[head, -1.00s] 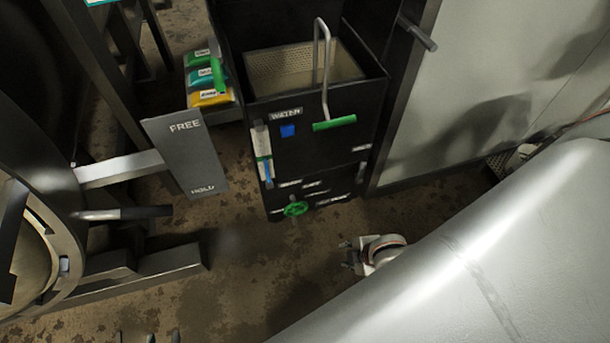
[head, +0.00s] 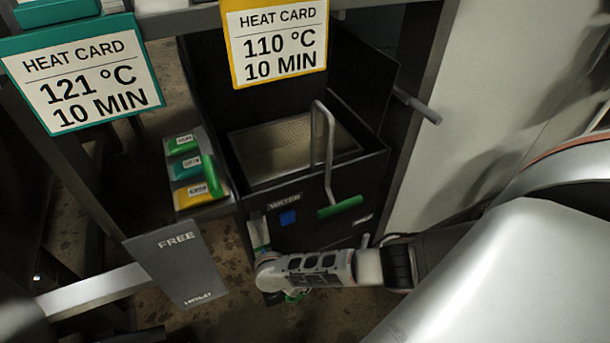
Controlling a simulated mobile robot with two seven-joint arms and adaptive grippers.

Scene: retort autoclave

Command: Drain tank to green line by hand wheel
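The black water tank (head: 350,180) stands at the centre with its top open. The white gauge strip (head: 258,229) on its front left shows only its upper part. My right arm (head: 320,268) crosses the lower front and hides the rest of it. A small piece of the green hand wheel (head: 296,296) shows just under my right wrist. The fingers of my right gripper are hidden behind or below the wrist, so I cannot tell whether they touch the wheel. My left gripper is not in view. The water level and the green line cannot be made out.
A wire handle with a green grip (head: 341,207) stands out from the tank front. Green, teal and yellow blocks (head: 197,170) sit on a rack at left. A grey FREE/HOLD plate (head: 176,262) is left of the wrist. Two heat cards (head: 275,42) hang above.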

